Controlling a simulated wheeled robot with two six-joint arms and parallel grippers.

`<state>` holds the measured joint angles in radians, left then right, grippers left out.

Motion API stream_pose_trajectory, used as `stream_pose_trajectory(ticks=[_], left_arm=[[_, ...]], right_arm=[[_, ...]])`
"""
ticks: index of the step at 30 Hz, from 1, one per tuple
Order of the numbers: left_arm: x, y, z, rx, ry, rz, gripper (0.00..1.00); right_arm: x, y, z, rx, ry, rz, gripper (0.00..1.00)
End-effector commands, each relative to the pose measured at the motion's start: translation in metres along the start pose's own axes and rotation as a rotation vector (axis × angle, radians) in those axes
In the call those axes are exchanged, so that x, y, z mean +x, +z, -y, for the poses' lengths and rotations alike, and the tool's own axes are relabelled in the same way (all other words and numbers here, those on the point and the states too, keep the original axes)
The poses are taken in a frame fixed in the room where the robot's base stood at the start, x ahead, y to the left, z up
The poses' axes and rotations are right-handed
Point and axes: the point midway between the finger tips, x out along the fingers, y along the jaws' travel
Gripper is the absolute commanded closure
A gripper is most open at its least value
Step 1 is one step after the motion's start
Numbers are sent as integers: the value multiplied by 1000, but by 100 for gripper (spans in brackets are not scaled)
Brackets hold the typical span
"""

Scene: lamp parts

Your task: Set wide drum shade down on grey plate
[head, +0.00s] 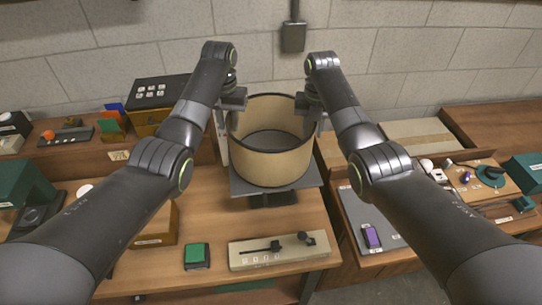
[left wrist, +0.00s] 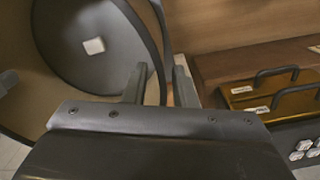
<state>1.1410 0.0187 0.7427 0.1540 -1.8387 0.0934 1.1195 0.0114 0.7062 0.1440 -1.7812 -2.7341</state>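The wide drum shade (head: 271,160), tan with a dark rim, stands upright over the grey plate (head: 243,187). Its lower edge looks on or very close to the plate; I cannot tell if they touch. My left gripper (head: 232,101) is at the shade's left rim. In the left wrist view its fingers (left wrist: 160,86) straddle the wall of the shade (left wrist: 153,35), one inside and one outside, closed on it. My right gripper (head: 316,108) is at the right rim and appears closed on the wall, its fingertips partly hidden. A dark grey floor with a pale square shows inside the shade.
A green-topped block (head: 197,256) and a long beige panel (head: 278,250) lie on the wooden bench in front. A box with a black button top (head: 160,95) stands at the back left. A grey tray with a purple item (head: 371,237) is at the right. A block wall stands behind.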

Motion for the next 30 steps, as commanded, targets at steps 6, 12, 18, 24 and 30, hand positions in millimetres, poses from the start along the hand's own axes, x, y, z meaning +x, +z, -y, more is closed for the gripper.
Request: stream_pose_trajectory(ticks=[6, 12, 18, 24, 30], left_arm=[[-50, -1, 1, -1, 0, -5, 76], [-81, -2, 1, 0, 0, -1, 76], [-92, -1, 1, 0, 0, 1, 76], [-93, -1, 1, -1, 0, 1, 76], [-92, -1, 1, -1, 0, 1, 76]], right_arm=[[0, 0, 0, 0, 0, 0, 76], [0, 0, 0, 0, 0, 0, 76], [-6, 0, 0, 0, 0, 2, 76], [-37, 1, 0, 0, 0, 4, 76], [-66, 1, 0, 0, 0, 1, 76]])
